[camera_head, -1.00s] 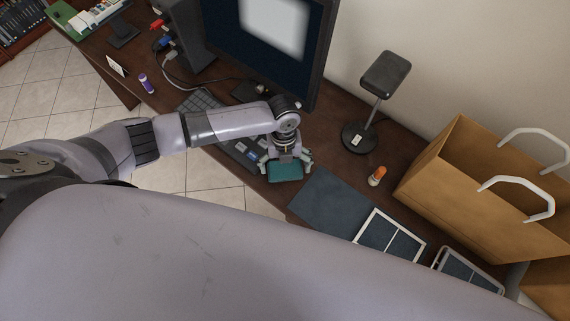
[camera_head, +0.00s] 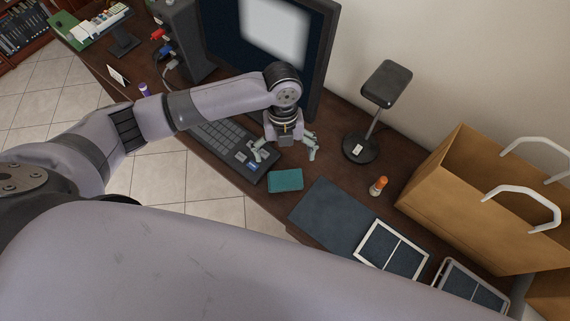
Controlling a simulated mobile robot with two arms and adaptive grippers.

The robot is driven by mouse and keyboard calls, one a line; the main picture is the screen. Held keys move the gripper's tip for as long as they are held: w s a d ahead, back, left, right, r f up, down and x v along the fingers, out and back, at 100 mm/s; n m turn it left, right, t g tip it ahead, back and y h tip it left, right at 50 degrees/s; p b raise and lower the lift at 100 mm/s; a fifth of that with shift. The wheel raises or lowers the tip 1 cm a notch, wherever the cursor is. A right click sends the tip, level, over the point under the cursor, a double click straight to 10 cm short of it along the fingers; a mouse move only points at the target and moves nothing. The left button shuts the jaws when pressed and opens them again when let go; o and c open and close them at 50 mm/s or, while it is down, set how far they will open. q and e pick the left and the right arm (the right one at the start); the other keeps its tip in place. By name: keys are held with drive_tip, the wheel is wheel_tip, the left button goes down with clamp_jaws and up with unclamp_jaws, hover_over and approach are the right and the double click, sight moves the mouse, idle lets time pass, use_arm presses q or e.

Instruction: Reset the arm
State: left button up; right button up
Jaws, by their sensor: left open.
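My left arm reaches in from the left over the desk. My left gripper (camera_head: 284,152) is open and empty, pointing down above the desk between the keyboard (camera_head: 228,143) and the lamp (camera_head: 376,108). A teal box-like item (camera_head: 286,180) lies on the desk just below the gripper, apart from its fingers. My right gripper is not in view; a large pale arm link of mine fills the lower part of the picture.
A monitor (camera_head: 262,48) stands close behind the gripper. A dark mat (camera_head: 330,214), an orange bottle (camera_head: 378,186), white-framed panels (camera_head: 391,249) and a large paper bag (camera_head: 480,195) are to the right. A purple bottle (camera_head: 144,89) stands at the left.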

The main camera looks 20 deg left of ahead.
use_arm(q)
drive_tip(key=shift+w+r, duration=0.1)
drive_tip(key=shift+r, duration=0.7)
